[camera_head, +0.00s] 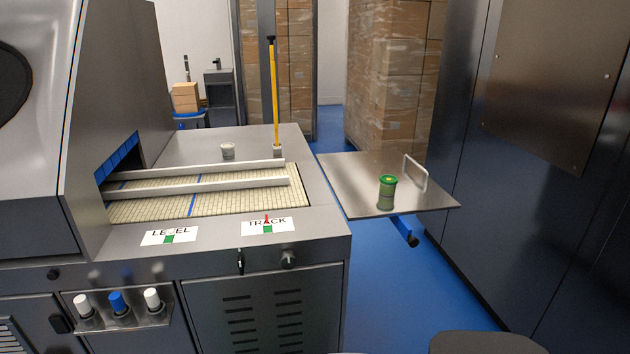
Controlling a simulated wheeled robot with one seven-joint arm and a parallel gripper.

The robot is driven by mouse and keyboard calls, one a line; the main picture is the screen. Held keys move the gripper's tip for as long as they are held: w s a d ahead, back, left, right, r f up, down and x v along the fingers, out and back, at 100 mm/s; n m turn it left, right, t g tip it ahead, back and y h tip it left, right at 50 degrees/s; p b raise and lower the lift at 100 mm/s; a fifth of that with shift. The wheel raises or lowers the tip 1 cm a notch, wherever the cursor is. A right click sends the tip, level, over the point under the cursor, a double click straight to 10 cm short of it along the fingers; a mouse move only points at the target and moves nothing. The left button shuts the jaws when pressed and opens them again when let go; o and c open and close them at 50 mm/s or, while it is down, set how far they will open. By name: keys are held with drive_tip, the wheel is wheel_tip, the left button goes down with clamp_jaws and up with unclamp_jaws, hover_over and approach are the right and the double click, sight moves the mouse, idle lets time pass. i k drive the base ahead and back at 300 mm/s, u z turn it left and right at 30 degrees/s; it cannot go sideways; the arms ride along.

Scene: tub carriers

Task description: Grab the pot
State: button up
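A green pot (387,193) with a bright green rim or lid stands upright on a flat metal side table (348,175), near its front edge. A small pale cup-like pot (228,151) stands on the machine's metal top (190,148), behind the conveyor. I cannot tell from the picture which of the two the task means. My gripper is not in view, and nothing is seen touching either pot.
An upright wire handle (416,173) rises at the side table's right. A yellow post (275,95) stands behind the conveyor belt (215,196) and its rails. Dark metal cabinets (500,180) line the right. Blue floor (385,290) is open between machine and cabinets.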

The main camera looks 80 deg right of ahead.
sight(388, 182)
drive_tip(key=u, duration=0.2)
drive_tip(key=k, duration=0.95)
drive_tip(key=z, duration=1.35)
